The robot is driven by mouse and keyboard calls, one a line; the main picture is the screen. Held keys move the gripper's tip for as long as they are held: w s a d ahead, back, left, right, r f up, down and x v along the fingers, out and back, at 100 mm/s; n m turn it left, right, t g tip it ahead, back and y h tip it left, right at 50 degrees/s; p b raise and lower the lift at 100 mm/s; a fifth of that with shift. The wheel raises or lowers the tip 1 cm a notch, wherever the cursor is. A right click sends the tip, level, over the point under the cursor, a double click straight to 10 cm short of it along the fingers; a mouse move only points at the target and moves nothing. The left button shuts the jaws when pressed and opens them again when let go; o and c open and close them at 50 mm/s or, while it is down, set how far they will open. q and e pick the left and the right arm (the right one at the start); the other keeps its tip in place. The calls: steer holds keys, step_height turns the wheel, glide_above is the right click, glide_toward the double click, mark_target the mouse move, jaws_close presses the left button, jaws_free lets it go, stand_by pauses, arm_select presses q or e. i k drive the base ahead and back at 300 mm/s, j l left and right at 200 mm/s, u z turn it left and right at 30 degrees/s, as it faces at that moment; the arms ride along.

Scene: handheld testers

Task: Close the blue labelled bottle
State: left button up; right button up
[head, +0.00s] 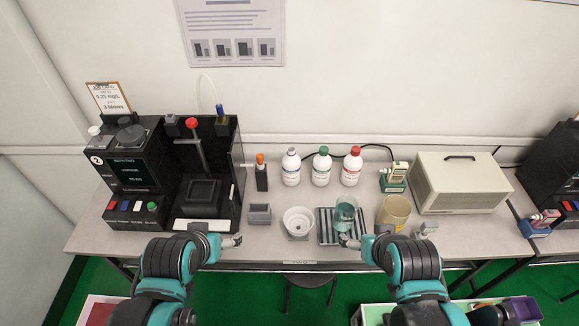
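Three white bottles stand upright in a row at the back of the bench. The left bottle (291,171) has a greyish top, the middle bottle (321,170) a green cap, and the right bottle (351,170) a red cap. The labels are too small to tell which is blue, and I cannot tell whether the left bottle's greyish top is a cap. My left gripper (236,241) is at the bench's front edge, well apart from the bottles. My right gripper (346,241) is at the front edge, just in front of a beaker. Its finger opening is too small to read.
A glass beaker with teal liquid (345,212) stands on a striped rack (326,228). Beside it are a white bowl (298,221), a grey block (260,214) and a yellowish jar (393,212). A black tester (130,180) stands left, a beige box (460,185) right.

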mark_target(291, 162)
steer(key=j+z, duration=0.2)
steer(key=z, duration=0.2)
steer(key=j+z, duration=0.2)
steer(key=z, duration=0.15)
steer(key=j+z, duration=0.15)
steer(key=z, duration=0.25)
steer(key=k+j+z, duration=0.15)
steer(key=z, duration=0.2)
